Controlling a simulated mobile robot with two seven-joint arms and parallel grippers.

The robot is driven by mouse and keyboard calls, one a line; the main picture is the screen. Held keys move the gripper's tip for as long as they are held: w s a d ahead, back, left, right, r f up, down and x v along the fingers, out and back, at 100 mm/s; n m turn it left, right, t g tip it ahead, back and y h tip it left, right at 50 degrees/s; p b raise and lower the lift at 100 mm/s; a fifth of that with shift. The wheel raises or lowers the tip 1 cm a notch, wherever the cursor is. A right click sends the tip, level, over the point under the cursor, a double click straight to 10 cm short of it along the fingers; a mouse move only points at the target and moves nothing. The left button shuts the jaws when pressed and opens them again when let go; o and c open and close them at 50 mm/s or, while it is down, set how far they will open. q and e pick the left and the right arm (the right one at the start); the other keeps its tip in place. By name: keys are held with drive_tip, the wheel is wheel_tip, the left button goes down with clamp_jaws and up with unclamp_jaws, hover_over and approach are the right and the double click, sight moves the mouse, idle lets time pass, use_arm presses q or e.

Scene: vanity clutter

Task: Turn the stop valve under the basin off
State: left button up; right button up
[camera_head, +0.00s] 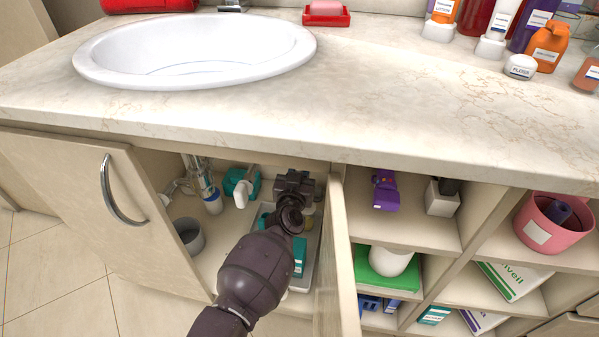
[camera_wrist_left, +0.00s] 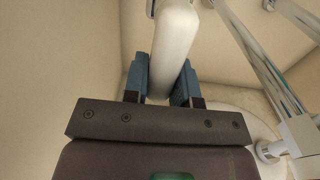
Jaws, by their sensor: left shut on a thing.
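My left gripper (camera_head: 293,182) reaches into the open cabinet under the basin (camera_head: 195,50). In the left wrist view its two blue fingers (camera_wrist_left: 163,82) are shut on a smooth white bar (camera_wrist_left: 174,40), which looks like the stop valve's handle. The bar runs up between the fingers to a metal fitting at the top edge of that view. The valve body is mostly out of view there, and I cannot make it out in the head view. My right gripper is not in view.
Chrome pipes (camera_wrist_left: 262,60) stand right of the bar. The cabinet floor holds a grey cup (camera_head: 190,236), a teal and white item (camera_head: 240,186) and a tray (camera_head: 305,268). An open door (camera_head: 343,262) stands close right of my arm; the left door (camera_head: 95,190) is also open.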

use_arm(q)
drive_tip(key=shift+a, duration=0.1)
clamp_jaws()
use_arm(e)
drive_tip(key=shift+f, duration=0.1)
use_arm(q)
drive_tip(key=n, duration=0.1)
drive_tip(key=a+n, duration=0.1)
drive_tip(key=shift+f+n, duration=0.2)
drive_tip(key=shift+n, duration=0.1)
drive_tip(key=shift+w+a+f+n+b, duration=0.15)
drive_tip(key=shift+a+f+n+b, duration=0.55)
drive_tip(key=shift+n, duration=1.85)
drive_tip(key=shift+w+a+f+n+b, duration=0.1)
drive_tip(key=shift+a+f+n+b, duration=0.55)
drive_tip(key=shift+n, duration=1.85)
drive_tip(key=shift+w+a+f+n+b, duration=0.15)
drive_tip(key=shift+a+f+n+b, duration=0.55)
drive_tip(key=shift+n, duration=1.85)
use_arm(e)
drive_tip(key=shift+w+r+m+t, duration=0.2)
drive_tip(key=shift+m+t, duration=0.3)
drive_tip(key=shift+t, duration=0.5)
use_arm(q)
drive_tip(key=shift+d+f, duration=0.3)
drive_tip(key=o, duration=0.9)
unclamp_jaws()
